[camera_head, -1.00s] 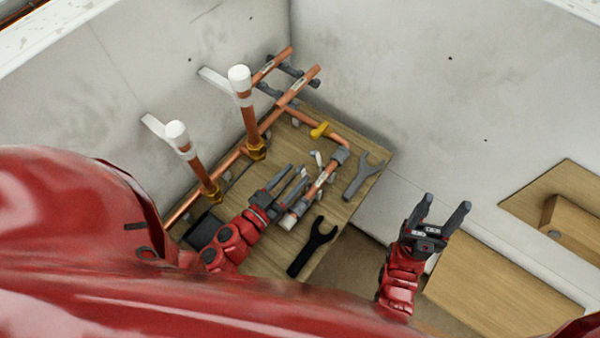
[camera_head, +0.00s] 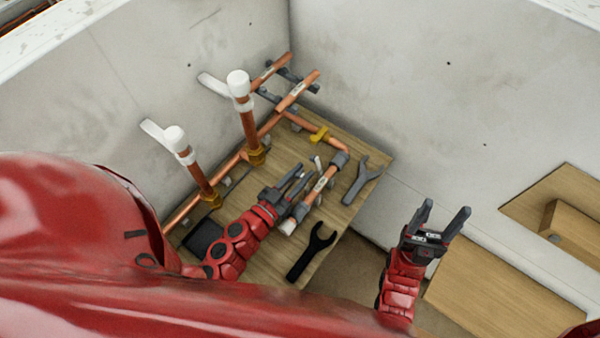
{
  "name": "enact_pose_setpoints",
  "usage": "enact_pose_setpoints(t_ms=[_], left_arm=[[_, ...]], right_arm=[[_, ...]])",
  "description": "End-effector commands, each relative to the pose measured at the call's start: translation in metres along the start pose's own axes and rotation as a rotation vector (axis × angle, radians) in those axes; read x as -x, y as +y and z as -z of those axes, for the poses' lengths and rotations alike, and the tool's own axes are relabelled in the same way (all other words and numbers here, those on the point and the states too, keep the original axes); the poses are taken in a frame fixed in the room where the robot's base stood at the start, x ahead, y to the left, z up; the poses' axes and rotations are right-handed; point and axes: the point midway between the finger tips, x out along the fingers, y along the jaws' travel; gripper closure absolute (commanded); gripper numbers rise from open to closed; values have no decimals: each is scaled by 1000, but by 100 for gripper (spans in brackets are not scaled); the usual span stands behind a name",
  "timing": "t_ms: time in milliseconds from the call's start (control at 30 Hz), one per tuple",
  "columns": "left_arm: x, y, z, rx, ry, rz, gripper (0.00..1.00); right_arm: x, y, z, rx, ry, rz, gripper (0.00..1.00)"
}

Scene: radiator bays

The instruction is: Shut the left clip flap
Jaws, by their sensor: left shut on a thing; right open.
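Two white clip flaps stick out beside white-capped upright copper pipes: the left flap (camera_head: 154,131) by the front pipe (camera_head: 200,180), the right flap (camera_head: 212,84) by the rear pipe (camera_head: 249,130). Both stand out to the left of their pipes. My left gripper (camera_head: 302,174) is over the wooden board, right of both pipes and apart from the flaps. My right gripper (camera_head: 445,214) is open and empty, right of the board.
The wooden board (camera_head: 262,262) carries a dark open-ended wrench (camera_head: 300,262), a grey wrench (camera_head: 360,183), a dark pad (camera_head: 203,236) and a yellow-handled valve (camera_head: 318,134). Horizontal copper pipes run along the left wall. Wooden boxes (camera_head: 500,280) stand at the right.

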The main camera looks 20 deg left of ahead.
Motion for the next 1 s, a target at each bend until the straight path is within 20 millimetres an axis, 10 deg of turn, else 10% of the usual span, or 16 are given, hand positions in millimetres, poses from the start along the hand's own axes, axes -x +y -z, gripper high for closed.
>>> enact_pose_setpoints(t_ms=[1000], left_arm=[[-1, 6, 3, -171, -5, 5, 100]], right_arm=[[13, -1, -2, 0, 0, 0, 39]])
